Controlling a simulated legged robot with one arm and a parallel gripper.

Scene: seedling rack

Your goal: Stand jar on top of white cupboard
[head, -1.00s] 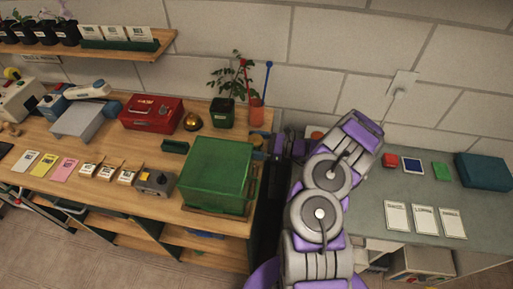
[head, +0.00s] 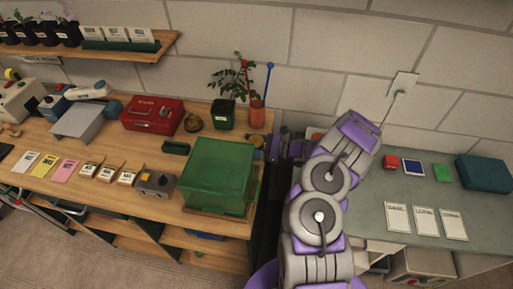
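No thing is clearly recognisable as the jar. A translucent red-orange cup (head: 257,115) holding a red and a blue stick stands at the back of the wooden bench. A small reddish thing (head: 315,134) shows partly behind my arm, too hidden to name. A whitish box-like unit (head: 425,264) under the grey counter may be the white cupboard; the lower edge of the picture cuts it off. My gripper (head: 287,147) is partly hidden by my arm, near the gap between bench and counter. Its fingers and any hold are unclear.
The wooden bench (head: 120,200) carries a green box (head: 217,175), a red box (head: 152,114), a potted plant (head: 223,113) and several small items. The grey counter (head: 410,190) has cards (head: 425,220), a teal box (head: 484,173) and clear patches. A shelf (head: 90,48) hangs upper left.

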